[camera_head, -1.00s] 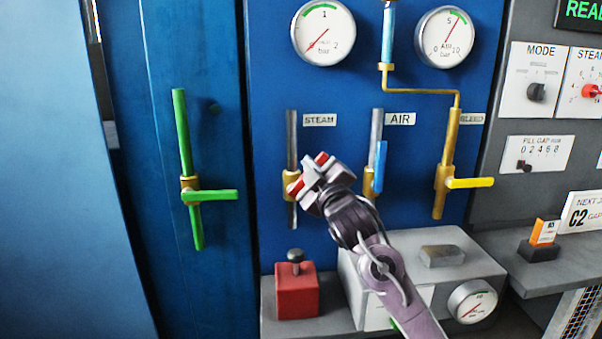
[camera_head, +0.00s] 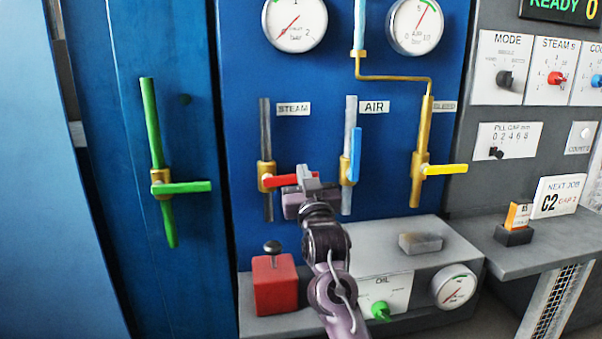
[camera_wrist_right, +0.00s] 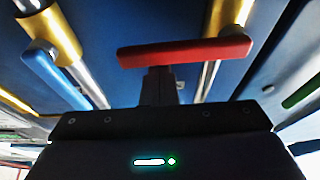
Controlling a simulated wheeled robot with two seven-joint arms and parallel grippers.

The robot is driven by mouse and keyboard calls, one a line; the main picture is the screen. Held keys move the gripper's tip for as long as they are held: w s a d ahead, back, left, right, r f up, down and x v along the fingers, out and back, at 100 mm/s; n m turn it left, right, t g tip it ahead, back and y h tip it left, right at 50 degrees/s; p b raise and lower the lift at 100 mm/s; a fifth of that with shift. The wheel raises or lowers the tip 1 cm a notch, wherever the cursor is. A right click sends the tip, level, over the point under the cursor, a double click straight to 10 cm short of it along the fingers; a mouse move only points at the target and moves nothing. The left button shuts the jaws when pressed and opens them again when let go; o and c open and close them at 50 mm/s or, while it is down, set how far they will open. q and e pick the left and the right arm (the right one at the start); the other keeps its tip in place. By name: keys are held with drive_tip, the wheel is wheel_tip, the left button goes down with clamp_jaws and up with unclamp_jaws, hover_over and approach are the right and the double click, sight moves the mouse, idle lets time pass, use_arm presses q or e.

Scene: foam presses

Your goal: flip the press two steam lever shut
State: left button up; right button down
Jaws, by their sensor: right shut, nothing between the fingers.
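The red steam lever (camera_head: 282,181) sticks out to the right from its brass valve (camera_head: 265,170) under the STEAM label (camera_head: 293,109), lying about level across the upright pipe. My right gripper (camera_head: 306,174) is shut and empty at the lever's free end, hiding its tip in the head view. In the right wrist view the red lever (camera_wrist_right: 185,53) spans above the shut fingers (camera_wrist_right: 160,84). The fingertips are against or very near the lever; I cannot tell if they touch. My left gripper is not in view.
A yellow lever (camera_head: 445,169) and a green lever (camera_head: 185,188) stand level on either side. A red block with a black knob (camera_head: 275,284) and a grey box (camera_head: 440,248) sit below.

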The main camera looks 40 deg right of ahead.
drive_tip(key=shift+f+m, duration=0.35)
drive_tip(key=shift+m, duration=0.25)
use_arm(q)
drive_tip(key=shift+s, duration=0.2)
use_arm(e)
drive_tip(key=shift+h, duration=0.3)
